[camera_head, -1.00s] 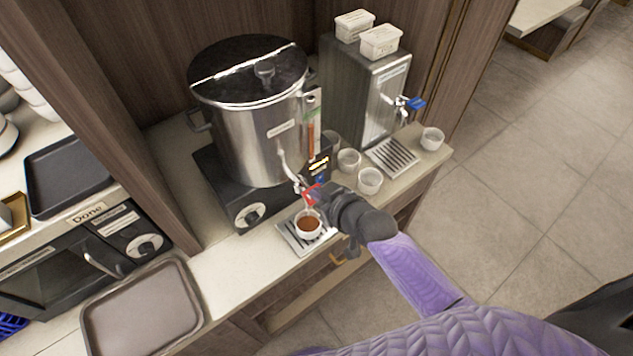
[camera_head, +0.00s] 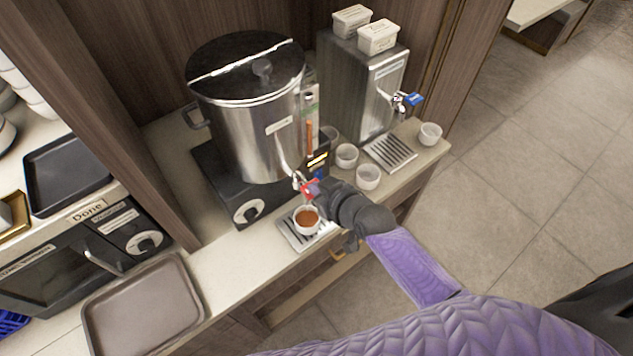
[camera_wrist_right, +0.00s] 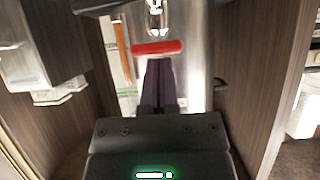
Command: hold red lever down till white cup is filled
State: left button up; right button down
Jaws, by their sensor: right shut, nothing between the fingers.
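The white cup (camera_head: 307,231) stands upright on the drip tray under the tap of the large steel urn (camera_head: 262,140). Brown liquid (camera_head: 307,218) shows inside it, close to the rim. The red lever (camera_head: 309,187) is on the urn's tap, and it also shows as a red bar in the right wrist view (camera_wrist_right: 158,47). My right gripper (camera_wrist_right: 158,62) is shut and empty, its fingertips right at the red lever. Whether they touch it is hard to tell. In the head view the right gripper (camera_head: 322,190) partly hides the tap. My left gripper is not in view.
A steel dispenser (camera_head: 385,90) with a blue lever (camera_head: 413,99) stands to the right, with several empty white cups (camera_head: 368,178) near it. A brown tray (camera_head: 140,310) lies at the front left. The counter between tray and urn is clear.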

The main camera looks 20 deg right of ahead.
jog(key=shift+r+p, duration=0.45)
jog(key=shift+r, duration=0.1)
notch_tip(320, 180, up, 5)
jog(key=p, duration=0.5)
jog(key=shift+w, duration=0.15)
jog(key=r+v, duration=0.1)
jog(key=v, duration=0.8)
jog(key=shift+a+r+p, duration=0.15)
jog(key=shift+r+p, duration=0.1)
jog(key=shift+p, duration=0.1)
jog(key=shift+w, duration=0.1)
